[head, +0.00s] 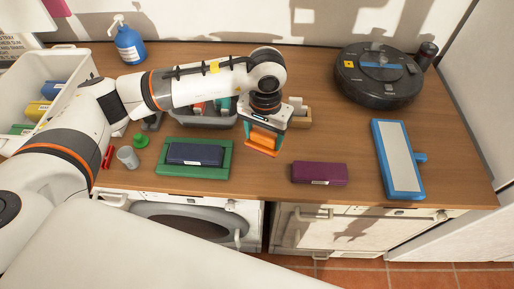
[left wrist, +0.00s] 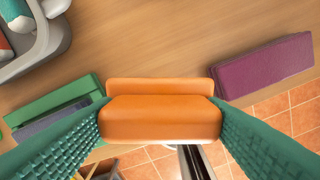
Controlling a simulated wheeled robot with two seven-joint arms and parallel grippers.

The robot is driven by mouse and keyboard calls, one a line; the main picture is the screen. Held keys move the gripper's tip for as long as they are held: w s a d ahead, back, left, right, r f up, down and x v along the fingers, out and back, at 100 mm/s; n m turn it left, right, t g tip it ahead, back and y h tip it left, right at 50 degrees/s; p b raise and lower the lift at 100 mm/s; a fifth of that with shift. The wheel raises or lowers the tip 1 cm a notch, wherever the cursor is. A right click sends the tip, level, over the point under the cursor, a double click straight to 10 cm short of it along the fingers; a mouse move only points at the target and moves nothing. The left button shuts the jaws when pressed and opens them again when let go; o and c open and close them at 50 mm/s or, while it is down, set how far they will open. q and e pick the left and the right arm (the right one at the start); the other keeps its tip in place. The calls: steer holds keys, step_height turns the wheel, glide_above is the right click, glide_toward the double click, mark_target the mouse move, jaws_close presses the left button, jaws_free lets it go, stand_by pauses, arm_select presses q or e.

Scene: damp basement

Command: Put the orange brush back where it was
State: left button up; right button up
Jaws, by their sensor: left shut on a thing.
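The orange brush (head: 261,143) is held between the jaws of my left gripper (head: 264,138), above the wooden counter. In the left wrist view the orange brush (left wrist: 160,122) lies crosswise between the two green-padded fingers, which touch its ends. A purple brush-like block (head: 320,173) lies on the counter to its right. A green tray (head: 165,171) with a dark blue block (head: 195,154) in it lies to its left. A grey caddy (head: 207,121) with several items stands behind, partly hidden by my arm. My right gripper is not in view.
A white bin (head: 32,73) with coloured blocks and a blue pump bottle (head: 130,45) stand at the left. A grey cup (head: 128,158) is near the front edge. A black robot vacuum (head: 375,90) and a blue-framed pad (head: 398,160) are at the right. Counter between tray and purple block is clear.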

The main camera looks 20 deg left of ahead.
mark_target(265, 144)
arm_select(q)
steer(key=f, duration=0.2)
steer(key=shift+s+d+f+p, duration=0.1)
steer(key=shift+d+f+p, duration=0.2)
steer(key=shift+f+p, duration=0.1)
steer(key=shift+f, duration=0.35)
steer(key=f, duration=0.2)
steer(key=f+p, duration=0.1)
steer(key=shift+a+f, duration=0.2)
steer(key=shift+f, duration=0.4)
steer(key=o, duration=0.7)
steer(key=shift+o, duration=0.9)
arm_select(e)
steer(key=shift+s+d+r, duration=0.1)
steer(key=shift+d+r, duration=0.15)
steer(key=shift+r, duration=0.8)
